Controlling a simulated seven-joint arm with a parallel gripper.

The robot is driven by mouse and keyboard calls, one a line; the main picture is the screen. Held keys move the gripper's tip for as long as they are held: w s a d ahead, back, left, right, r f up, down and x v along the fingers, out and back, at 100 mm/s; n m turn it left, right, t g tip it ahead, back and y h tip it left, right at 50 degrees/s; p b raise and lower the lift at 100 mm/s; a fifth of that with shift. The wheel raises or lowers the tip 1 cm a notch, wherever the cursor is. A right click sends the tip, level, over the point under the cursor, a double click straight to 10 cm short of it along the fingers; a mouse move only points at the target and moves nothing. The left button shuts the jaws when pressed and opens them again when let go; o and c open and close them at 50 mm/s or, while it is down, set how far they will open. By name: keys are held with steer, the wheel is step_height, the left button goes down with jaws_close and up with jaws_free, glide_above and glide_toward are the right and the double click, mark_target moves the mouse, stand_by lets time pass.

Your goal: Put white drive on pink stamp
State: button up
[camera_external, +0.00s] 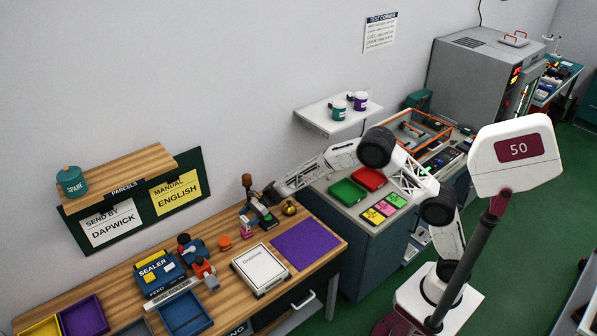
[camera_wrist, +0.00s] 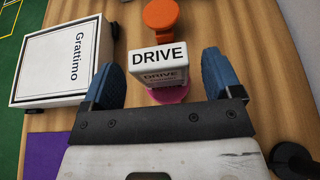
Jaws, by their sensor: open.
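The white drive (camera_wrist: 158,66), a small block labelled DRIVE, stands between the two blue fingers of my gripper (camera_wrist: 160,72) in the wrist view. A gap shows on each side of it, so the gripper is open around it. A pink piece, which looks like the pink stamp (camera_wrist: 170,96), shows under the drive's near edge. The drive covers most of it, and I cannot tell whether they touch. In the external view my gripper (camera_external: 258,212) is low over the wooden bench, with a small pink piece (camera_external: 247,230) beside it.
An orange stamp-like piece (camera_wrist: 160,15) stands just beyond the drive. A white Grattimo box (camera_external: 261,270) and a purple mat (camera_external: 305,243) lie nearby. The blue sealer (camera_external: 160,275), coloured trays and a brass ball (camera_external: 289,208) are also on the wooden bench (camera_external: 225,253).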

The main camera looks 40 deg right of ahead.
steer(key=v, duration=0.8)
stand_by(0.4)
stand_by(0.4)
steer(key=s+d+r+n+h, duration=0.3)
steer(key=s+d+r+n, duration=0.2)
steer(key=s+d+r, duration=0.6)
steer(key=s+d+r+n+h, duration=0.3)
steer(key=s+d+r+n, duration=0.3)
steer(key=s+d, duration=0.8)
steer(key=s+d+n+t+h, duration=0.1)
steer(key=s+d+n+h, duration=0.2)
steer(key=s+d, duration=0.8)
steer(key=s+d+r+n+t+h, duration=0.1)
steer(key=s+d+n+h, duration=0.2)
steer(key=s+d, duration=0.8)
steer(key=s+h, duration=0.1)
steer(key=s, duration=0.5)
steer(key=shift+d+n+t+h, duration=0.2)
steer(key=shift+n+t+h, duration=0.1)
steer(key=shift+n, duration=0.1)
